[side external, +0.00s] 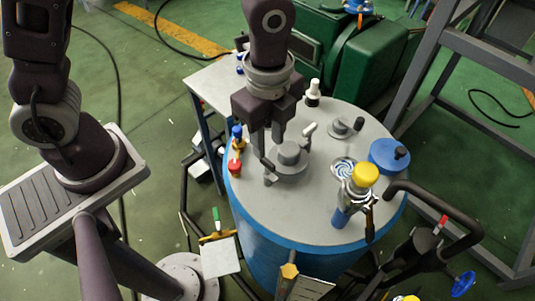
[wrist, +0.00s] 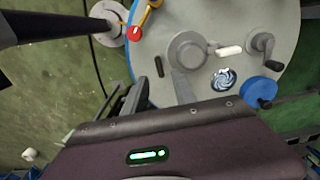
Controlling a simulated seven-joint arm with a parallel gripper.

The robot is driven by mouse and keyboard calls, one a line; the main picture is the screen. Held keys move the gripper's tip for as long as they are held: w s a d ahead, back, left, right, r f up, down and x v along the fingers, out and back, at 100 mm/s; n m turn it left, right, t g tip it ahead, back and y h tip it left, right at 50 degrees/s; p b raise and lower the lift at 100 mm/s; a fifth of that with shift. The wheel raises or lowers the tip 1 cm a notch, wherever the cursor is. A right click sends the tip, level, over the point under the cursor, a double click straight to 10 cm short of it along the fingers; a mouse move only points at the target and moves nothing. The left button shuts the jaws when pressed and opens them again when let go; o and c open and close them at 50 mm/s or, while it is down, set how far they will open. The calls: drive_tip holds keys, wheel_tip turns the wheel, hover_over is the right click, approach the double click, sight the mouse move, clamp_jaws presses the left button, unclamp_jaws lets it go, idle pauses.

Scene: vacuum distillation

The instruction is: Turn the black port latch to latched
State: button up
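The black port latch (side external: 266,163) is a short dark handle on the near-left side of a round grey port (side external: 289,158) on top of the blue vessel. In the wrist view, a dark bar that looks like this latch (wrist: 158,68) lies left of the port (wrist: 187,50). My gripper (side external: 265,143) points down over that side of the port, its two fingers apart. In the wrist view, my gripper (wrist: 160,80) has one finger on each side of the dark bar. I cannot tell whether either finger touches it. Nothing is held.
A white-ended handle (side external: 310,129) is at the port's far side. A smaller port with a black handle (side external: 358,123), a blue cap (side external: 389,155) and a yellow-topped valve (side external: 364,175) stand to the right. A red-knobbed fitting (side external: 235,167) is at the left rim. The vessel top's front is clear.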

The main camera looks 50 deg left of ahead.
sight(268, 161)
wheel_tip(268, 161, down, 6)
drive_tip(key=shift+a+r, duration=0.1)
clamp_jaws()
